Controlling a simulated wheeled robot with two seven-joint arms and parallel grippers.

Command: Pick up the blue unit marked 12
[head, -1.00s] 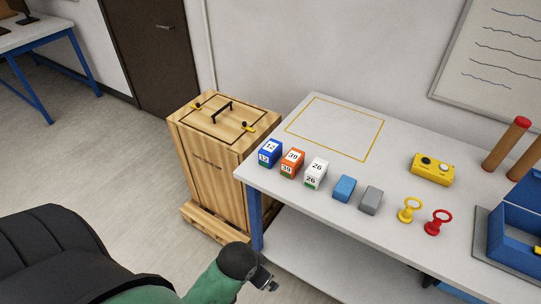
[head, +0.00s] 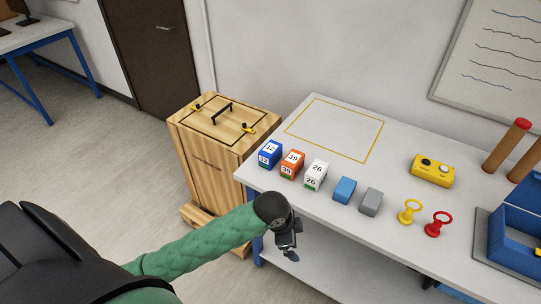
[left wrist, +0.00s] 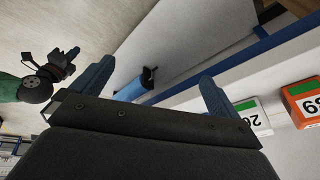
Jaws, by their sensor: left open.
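The blue unit marked 12 (head: 277,157) stands at the left end of the table, with white number labels on its top and front. It is at the left of a row, beside the orange unit marked 39 (head: 292,165) and the white unit marked 26 (head: 316,175). My left gripper (head: 289,250) is open and empty in front of the table's edge, apart from the units. In the left wrist view its blue fingers (left wrist: 157,90) are spread. That view shows the white unit (left wrist: 253,118) and orange unit (left wrist: 304,101), not the blue one. My right gripper (left wrist: 71,55) appears there, its jaws unclear.
A blue block (head: 344,189) and grey block (head: 371,200) continue the row. Yellow (head: 410,211) and red (head: 437,224) ringed pieces, a yellow button box (head: 432,170) and a blue case (head: 515,240) stand further right. A wooden crate (head: 215,165) is left of the table. The yellow-outlined area (head: 335,127) is empty.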

